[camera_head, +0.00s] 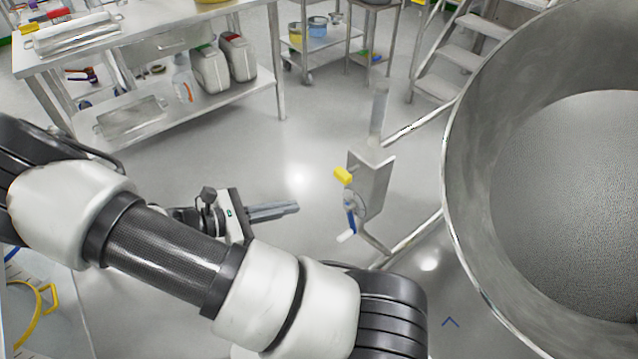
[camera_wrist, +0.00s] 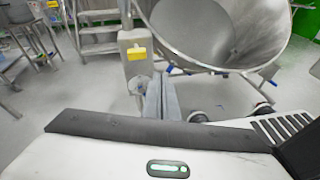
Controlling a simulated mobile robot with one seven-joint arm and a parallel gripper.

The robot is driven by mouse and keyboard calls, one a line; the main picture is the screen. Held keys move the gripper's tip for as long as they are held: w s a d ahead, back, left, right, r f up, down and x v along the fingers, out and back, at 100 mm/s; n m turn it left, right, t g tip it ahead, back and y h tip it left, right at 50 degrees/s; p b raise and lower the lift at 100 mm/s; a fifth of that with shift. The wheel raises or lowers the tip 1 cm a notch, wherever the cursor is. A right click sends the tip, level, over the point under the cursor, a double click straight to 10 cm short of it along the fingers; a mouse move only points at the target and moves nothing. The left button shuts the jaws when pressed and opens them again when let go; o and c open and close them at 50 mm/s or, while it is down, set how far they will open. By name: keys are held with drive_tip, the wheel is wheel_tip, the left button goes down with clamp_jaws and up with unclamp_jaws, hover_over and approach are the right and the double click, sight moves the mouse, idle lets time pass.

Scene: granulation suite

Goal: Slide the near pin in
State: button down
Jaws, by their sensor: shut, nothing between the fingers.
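A large steel bowl (camera_head: 468,190) is held tilted on tubular arms at the right of the head view; it also shows in the wrist view (camera_wrist: 190,40). A grey housing (camera_head: 374,180) stands beside it on a post, with a yellow block (camera_head: 343,175) and a blue lever with a white tip (camera_head: 350,222) on its side. In the wrist view, small blue parts show on the bowl's frame, one at left (camera_wrist: 168,70) and one at right (camera_wrist: 272,83). I cannot tell which part is the near pin. My gripper (camera_head: 297,207) is shut and empty, left of the housing and apart from it.
A steel bench (camera_head: 150,50) with canisters (camera_head: 237,57) on its lower shelf stands at upper left. A small trolley (camera_head: 325,42) and steps (camera_head: 462,50) stand at the back. Floor between bench and housing is clear.

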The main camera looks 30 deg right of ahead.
wheel_tip(320, 180, down, 4)
drive_tip(key=w+d+n+t+h+b, duration=0.1)
drive_tip(key=w+n+t+h+b, duration=0.1)
drive_tip(key=w+n+t+h, duration=0.15)
drive_tip(key=b, duration=0.2)
approach(339, 177)
drive_tip(key=shift+g, duration=0.25)
drive_tip(key=d, duration=0.5)
drive_tip(key=shift+w, duration=0.3)
drive_tip(key=shift+w+d, duration=0.1)
drive_tip(key=shift+d, duration=0.6)
drive_tip(key=shift+d, duration=0.1)
drive_tip(key=shift+w+d+r+p, duration=0.1)
drive_tip(key=shift+d+p, duration=0.55)
drive_tip(key=shift+d, duration=0.8)
